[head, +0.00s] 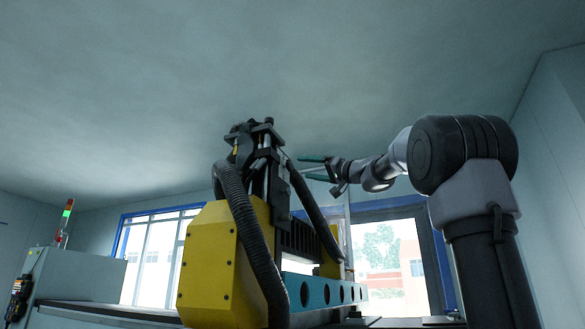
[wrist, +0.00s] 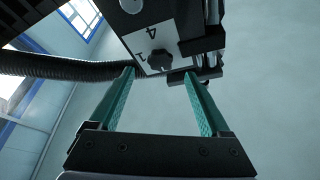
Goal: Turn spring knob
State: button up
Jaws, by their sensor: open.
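The spring knob appears to be the dark lobed knob (wrist: 160,61) in the wrist view. It sits on a white dial plate (wrist: 152,44) marked with numerals, on the underside or face of a dark block. My gripper (wrist: 159,73) is open, with its two green fingers reaching toward the knob from either side. In the picture the knob lies between the fingertips; contact is not clear. In the head view my gripper (head: 302,168) is beside the upper part of the machine (head: 268,165), and the knob cannot be made out.
A yellow housing (head: 208,265) with black corrugated hoses (head: 245,225) forms the machine body. A hose (wrist: 60,66) also runs left of the knob in the wrist view. Metal rods (wrist: 212,30) stand right of the dial. A grey cabinet (head: 75,280) is far left.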

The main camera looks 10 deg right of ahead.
aim_at(291, 166)
jog(key=x, duration=0.6)
jog(key=shift+w+a+r, duration=0.15)
jog(key=shift+w+a, duration=0.05)
jog(key=shift+a, duration=0.1)
grip_shut()
